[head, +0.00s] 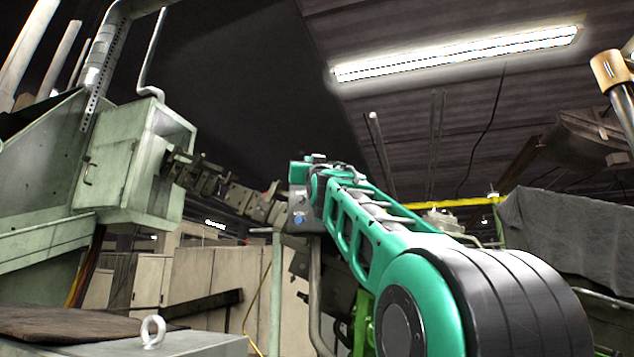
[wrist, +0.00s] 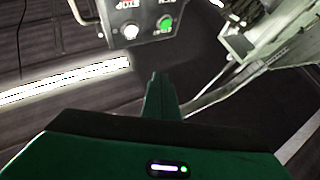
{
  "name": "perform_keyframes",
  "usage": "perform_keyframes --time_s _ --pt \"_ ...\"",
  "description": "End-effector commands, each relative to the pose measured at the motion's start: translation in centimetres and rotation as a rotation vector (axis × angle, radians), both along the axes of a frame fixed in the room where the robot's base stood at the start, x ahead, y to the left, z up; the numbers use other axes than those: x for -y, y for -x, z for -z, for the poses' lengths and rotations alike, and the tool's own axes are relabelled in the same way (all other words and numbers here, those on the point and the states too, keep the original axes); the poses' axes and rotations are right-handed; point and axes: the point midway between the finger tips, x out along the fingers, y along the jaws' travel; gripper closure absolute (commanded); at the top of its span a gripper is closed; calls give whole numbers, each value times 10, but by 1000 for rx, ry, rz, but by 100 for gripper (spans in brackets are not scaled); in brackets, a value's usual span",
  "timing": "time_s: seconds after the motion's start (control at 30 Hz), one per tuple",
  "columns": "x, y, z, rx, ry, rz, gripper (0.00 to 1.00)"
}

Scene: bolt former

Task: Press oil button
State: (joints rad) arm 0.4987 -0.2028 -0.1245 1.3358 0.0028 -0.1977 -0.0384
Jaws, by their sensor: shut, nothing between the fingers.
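A grey control box (head: 303,208) stands near the middle of the head view, with a blue button (head: 298,219) on its face. In the wrist view, a control panel (wrist: 142,22) hangs at the top edge, partly cut off. It carries a lit green button (wrist: 165,22) and a white button (wrist: 131,31). My gripper (wrist: 159,76) is shut and empty, pointing up the picture below the panel, apart from the buttons. In the head view its fingertips cannot be made out.
A pale green machine housing (head: 130,165) fills the left. A grey block with a ring bolt (head: 153,332) is at the lower left. Beige cabinets (head: 215,275) stand behind. A dark grey cover (head: 575,235) is at the right. A metal rail (wrist: 250,80) crosses the wrist view's right.

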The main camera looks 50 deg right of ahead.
Motion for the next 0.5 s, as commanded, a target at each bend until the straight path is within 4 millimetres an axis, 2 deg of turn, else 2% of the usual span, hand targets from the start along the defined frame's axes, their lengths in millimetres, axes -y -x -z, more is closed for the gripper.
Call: perform_keyframes --time_s 0.17,0.5 --pt "9 -4 1 -1 -1 2 100" --pt "47 -20 1 -2 -1 3 100"
